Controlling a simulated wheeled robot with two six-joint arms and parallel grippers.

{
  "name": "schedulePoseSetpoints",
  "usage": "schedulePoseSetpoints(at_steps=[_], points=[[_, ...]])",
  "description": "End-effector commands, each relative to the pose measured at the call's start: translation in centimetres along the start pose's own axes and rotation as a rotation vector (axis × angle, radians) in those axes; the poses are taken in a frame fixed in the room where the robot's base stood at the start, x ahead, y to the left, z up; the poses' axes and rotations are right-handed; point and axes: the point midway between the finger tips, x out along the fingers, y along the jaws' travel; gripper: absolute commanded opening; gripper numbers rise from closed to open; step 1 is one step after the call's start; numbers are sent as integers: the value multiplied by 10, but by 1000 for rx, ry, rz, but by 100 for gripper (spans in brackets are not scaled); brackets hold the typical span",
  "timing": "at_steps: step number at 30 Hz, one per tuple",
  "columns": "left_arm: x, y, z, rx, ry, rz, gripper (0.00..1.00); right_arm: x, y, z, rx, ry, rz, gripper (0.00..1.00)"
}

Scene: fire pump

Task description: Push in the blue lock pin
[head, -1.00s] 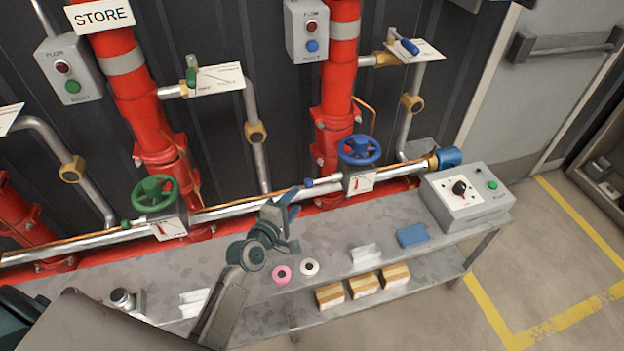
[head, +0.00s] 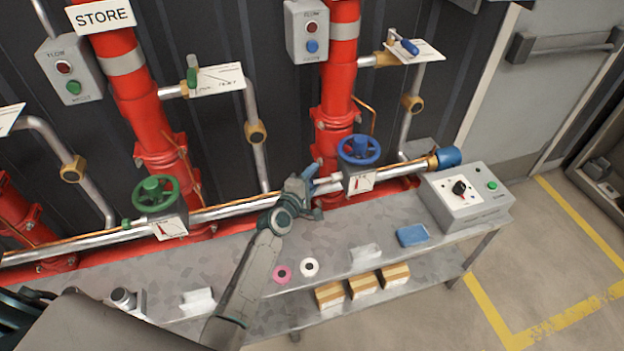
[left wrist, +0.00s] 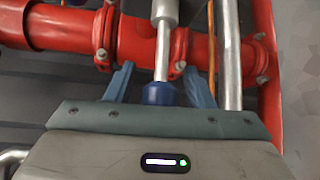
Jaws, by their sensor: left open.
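The blue lock pin shows its pale shaft (head: 327,182) at the left side of the valve body under the blue handwheel (head: 359,149). In the left wrist view its blue knob (left wrist: 160,93) sits between my two fingers, with the metal shaft running up from it. My left gripper (head: 315,190) is at the pin's outer end, and its fingers also show in the left wrist view (left wrist: 159,85). It is open, with one finger on each side of the knob and gaps visible. In the head view the knob is mostly hidden by the gripper. My right gripper is not in view.
A green handwheel (head: 155,194) sits on the pipe to the left. The grey bench (head: 340,230) below carries a pink ring (head: 282,273), a white ring (head: 309,267), a blue block (head: 411,235) and a control box (head: 467,195). Red pipes stand behind.

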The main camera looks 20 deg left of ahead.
Motion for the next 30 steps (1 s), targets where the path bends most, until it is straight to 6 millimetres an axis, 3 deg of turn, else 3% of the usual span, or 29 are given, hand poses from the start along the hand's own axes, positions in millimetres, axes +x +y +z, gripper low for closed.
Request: schedulePoseSetpoints(at_steps=[3,11,17,23,30], points=[[0,0,0,0,0,0,49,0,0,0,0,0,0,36],[0,0,0,0,0,0,0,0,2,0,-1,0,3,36],[4,0,4,-2,0,0,0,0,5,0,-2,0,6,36],[23,0,24,-3,-1,-1,0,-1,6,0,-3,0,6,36],[24,0,25,-2,-2,-1,0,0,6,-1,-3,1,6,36]])
